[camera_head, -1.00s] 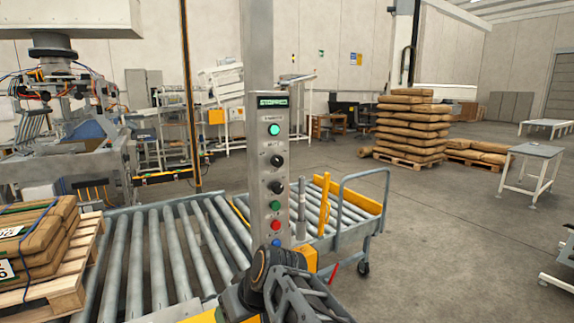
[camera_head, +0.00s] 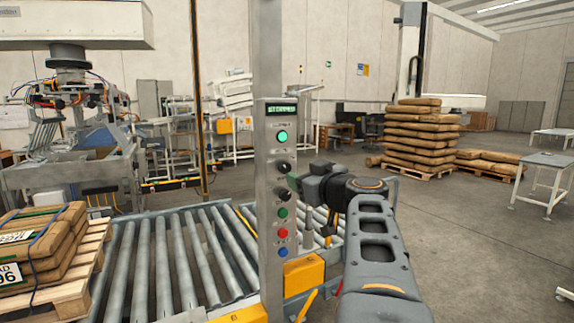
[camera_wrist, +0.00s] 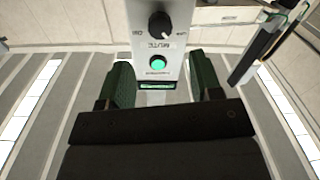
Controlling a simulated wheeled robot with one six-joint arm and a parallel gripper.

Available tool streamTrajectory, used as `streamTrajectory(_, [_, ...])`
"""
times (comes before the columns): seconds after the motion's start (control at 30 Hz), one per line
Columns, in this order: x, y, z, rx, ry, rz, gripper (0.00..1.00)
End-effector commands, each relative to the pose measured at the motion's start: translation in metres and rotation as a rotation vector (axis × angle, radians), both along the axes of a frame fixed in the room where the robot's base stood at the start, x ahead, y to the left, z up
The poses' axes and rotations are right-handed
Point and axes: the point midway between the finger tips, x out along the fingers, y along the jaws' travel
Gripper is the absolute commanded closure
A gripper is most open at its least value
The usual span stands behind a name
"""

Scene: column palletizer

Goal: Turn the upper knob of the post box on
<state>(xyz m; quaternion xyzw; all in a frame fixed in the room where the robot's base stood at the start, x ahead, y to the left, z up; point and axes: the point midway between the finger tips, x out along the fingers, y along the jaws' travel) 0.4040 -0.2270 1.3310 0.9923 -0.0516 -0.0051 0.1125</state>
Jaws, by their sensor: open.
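The post box (camera_head: 264,215) is a tall grey metal column with a lit display, a green lamp, two black knobs and several buttons. The upper knob (camera_head: 284,167) sits below the lamp. In the wrist view, which shows the panel upside down, the upper knob (camera_wrist: 159,24) is at the top, with labels at both sides; its setting is unclear. My gripper (camera_head: 296,181) is just right of the panel, near the knobs. In the wrist view my gripper (camera_wrist: 162,85) has its two green-padded fingers apart with nothing between them. No contact with the knob is visible.
The lower knob (camera_head: 285,195), green button (camera_head: 283,213), red button (camera_head: 283,233) and blue button (camera_head: 283,251) sit below the upper knob. The green lamp (camera_head: 282,137) is above it. A roller conveyor (camera_head: 175,260) lies behind and left. Open floor (camera_head: 470,240) lies to the right.

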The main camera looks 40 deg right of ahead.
Motion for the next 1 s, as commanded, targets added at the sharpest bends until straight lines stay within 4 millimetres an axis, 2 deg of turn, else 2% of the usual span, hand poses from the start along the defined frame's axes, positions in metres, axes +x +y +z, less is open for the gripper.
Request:
streamTrajectory(0.03, [0.011, -0.001, 0.003, 0.002, 0.002, 0.005, 0.41])
streamTrajectory(0.2, [0.041, -0.004, 0.002, 0.002, 0.003, 0.004, 0.41])
streamTrajectory(0.4, [0.066, -0.007, 0.001, 0.002, 0.001, 0.002, 0.41])
streamTrajectory(0.6, [0.077, -0.008, 0.0, 0.001, 0.002, 0.001, 0.41])
streamTrajectory(0.93, [0.079, -0.008, 0.0, 0.0, 0.001, 0.001, 0.41])
streamTrajectory(1.0, [0.079, -0.008, 0.0, 0.0, 0.001, 0.001, 0.47])
